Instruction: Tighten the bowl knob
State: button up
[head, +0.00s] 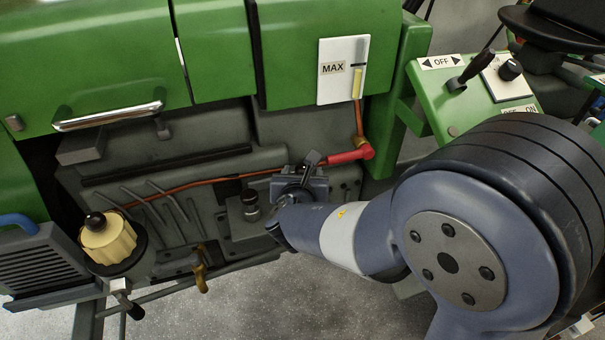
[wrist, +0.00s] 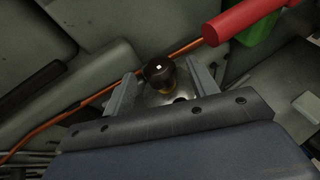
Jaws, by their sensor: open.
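In the wrist view a round black knob (wrist: 158,70) with a small white square on top sits above an amber part. It lies in the gap between the two fingers of my gripper (wrist: 162,75), which are apart and not closed on it. In the head view my gripper (head: 300,184) is at the tractor's side, just below the orange line. I cannot make out the knob clearly there; the gripper seems to cover it.
A red sleeve (wrist: 240,20) and an orange line (wrist: 100,93) run close beyond the fingers. In the head view a dark-topped cylinder (head: 250,205) stands just left of the gripper. A cream knob (head: 108,240) is at far left. Green panels (head: 90,60) rise above.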

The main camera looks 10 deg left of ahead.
aim_at(297, 167)
jog(key=c, duration=1)
jog(key=shift+o, duration=0.2)
jog(key=shift+a+r+m+h+p, duration=0.1)
jog(key=shift+m+h+p, duration=0.3)
jog(key=shift+h, duration=0.1)
